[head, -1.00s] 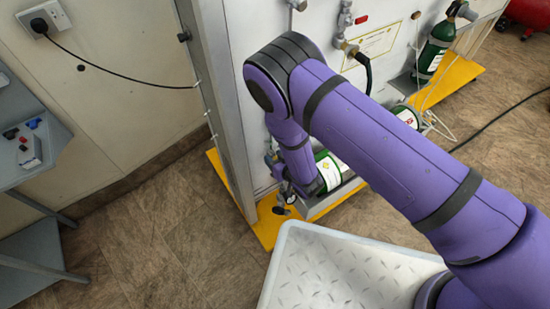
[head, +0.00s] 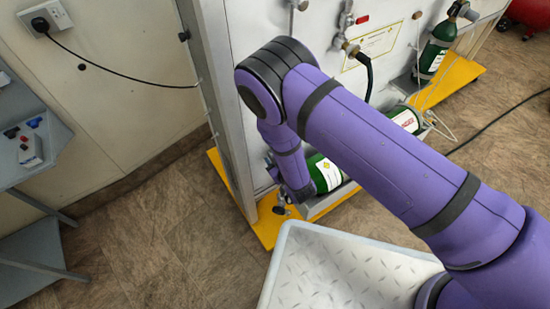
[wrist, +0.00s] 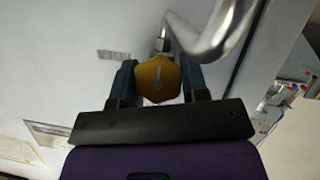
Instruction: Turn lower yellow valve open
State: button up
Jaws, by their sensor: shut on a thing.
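The yellow valve knob (wrist: 158,80) is in the middle of the wrist view, on a fitting below a bent silver pipe (wrist: 218,28). A pale line mark shows on its face. My gripper (wrist: 157,78) has one blue-grey finger on each side of the knob and is shut on it. In the head view my purple arm hides the knob and the gripper fingers.
A green cylinder (head: 325,174) lies low beside the panel, close to my arm. The yellow base (head: 268,218) of the rig stands on the floor. A white textured tray (head: 335,270) is in front. Grey shelves (head: 32,140) stand at left.

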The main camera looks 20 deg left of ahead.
jog(key=o, duration=0.9)
jog(key=shift+o, duration=0.2)
jog(key=v, duration=1)
jog(key=shift+s+d, duration=0.25)
jog(key=shift+s+d, duration=0.1)
